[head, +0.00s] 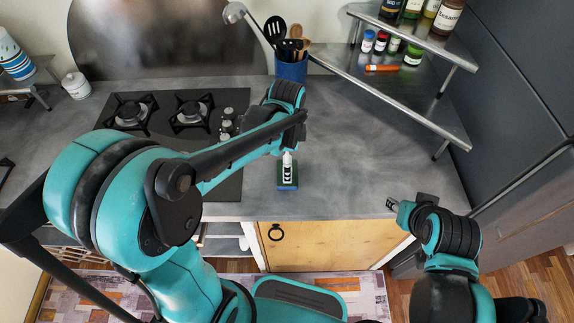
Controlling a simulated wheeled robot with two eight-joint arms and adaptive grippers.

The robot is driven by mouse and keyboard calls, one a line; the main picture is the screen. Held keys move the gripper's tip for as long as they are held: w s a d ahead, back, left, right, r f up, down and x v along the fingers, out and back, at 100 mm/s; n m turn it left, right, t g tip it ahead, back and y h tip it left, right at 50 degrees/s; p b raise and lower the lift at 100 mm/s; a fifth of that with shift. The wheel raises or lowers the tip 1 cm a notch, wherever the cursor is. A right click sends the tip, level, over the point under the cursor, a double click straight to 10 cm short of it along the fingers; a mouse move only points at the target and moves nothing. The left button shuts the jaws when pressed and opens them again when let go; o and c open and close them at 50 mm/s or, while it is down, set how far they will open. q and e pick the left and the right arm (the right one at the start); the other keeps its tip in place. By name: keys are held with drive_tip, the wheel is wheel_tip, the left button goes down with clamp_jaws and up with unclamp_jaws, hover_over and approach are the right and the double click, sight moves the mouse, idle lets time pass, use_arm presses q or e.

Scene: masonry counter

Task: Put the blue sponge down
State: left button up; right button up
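A small block with a green top and a dark blue lower edge, which looks like the blue sponge (292,184), shows near the front edge of the counter, right of the stove. My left gripper (287,172) points down over it, and its fingertips overlap the sponge in the picture. The fingers are seen edge-on, so I cannot tell whether they grip it or whether the sponge touches the counter. My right gripper (392,204) is at the counter's front edge on the right, apart from the sponge. Its fingers are too small to read.
A gas stove (165,118) lies left of the sponge, partly behind my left arm. A blue utensil holder (291,69) stands at the back. A metal two-tier shelf (440,86) with jars is at the back right. The grey counter (370,165) is clear right of the sponge.

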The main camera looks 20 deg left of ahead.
use_arm(q)
wheel_tip(320, 180, up, 6)
drive_tip(key=f+p, duration=0.1)
drive_tip(key=s+a+r+n+t, duration=0.2)
drive_tip(key=s+n+t, duration=0.1)
drive_tip(key=s+n, duration=0.2)
drive_tip(key=s+a+r+n+t, duration=0.2)
drive_tip(key=s+n+t, duration=0.2)
drive_tip(key=n, duration=0.5)
drive_tip(key=shift+s+a+r+n, duration=0.15)
drive_tip(key=shift+s+a+n, duration=0.2)
drive_tip(key=shift+s, duration=0.25)
wheel_tip(320, 180, down, 5)
drive_tip(key=b, duration=0.4)
drive_tip(key=shift+r+b, duration=0.1)
drive_tip(key=shift+b, duration=0.2)
